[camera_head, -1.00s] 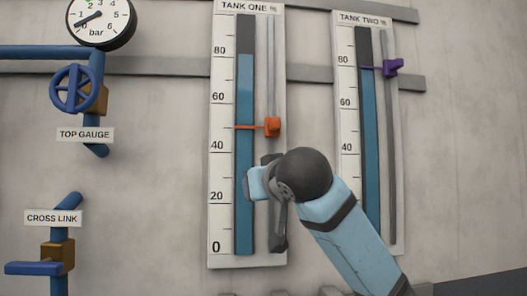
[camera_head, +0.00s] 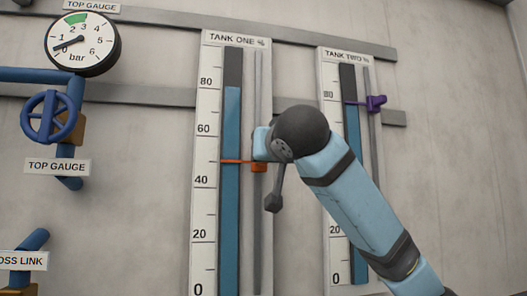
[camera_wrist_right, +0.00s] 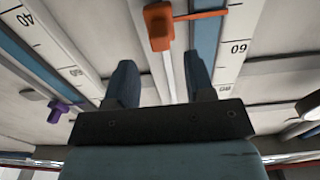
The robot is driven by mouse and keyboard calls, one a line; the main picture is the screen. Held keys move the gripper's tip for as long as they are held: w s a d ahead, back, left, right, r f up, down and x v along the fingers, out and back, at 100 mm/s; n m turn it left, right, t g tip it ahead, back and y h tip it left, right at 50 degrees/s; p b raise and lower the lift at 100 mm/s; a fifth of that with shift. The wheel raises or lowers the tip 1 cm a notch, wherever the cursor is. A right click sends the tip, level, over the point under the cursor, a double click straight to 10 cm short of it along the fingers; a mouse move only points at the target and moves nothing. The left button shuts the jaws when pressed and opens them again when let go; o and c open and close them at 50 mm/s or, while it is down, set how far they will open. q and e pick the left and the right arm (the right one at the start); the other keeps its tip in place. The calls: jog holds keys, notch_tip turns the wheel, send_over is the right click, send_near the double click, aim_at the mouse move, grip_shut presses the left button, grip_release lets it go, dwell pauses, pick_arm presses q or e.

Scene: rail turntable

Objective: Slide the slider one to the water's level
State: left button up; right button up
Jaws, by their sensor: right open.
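My right wrist hides part of the slider. In the right wrist view, the slider (camera_wrist_right: 160,28) shows just beyond the fingertips of my right gripper (camera_wrist_right: 160,68). Its fingers are open and apart, one each side of the rail, with nothing between them but the rail behind. My left gripper is not in view.
The tank two gauge (camera_head: 329,165) with its purple slider (camera_head: 376,103) stands to the right, partly behind my right arm. A round bar gauge (camera_head: 82,44) and a blue valve wheel (camera_head: 51,117) are at the left. The wall right of tank two is mostly clear.

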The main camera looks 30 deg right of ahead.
jog(key=p+x, duration=0.1)
jog(key=x, duration=0.4)
jog(key=shift+w, duration=0.15)
grip_shut()
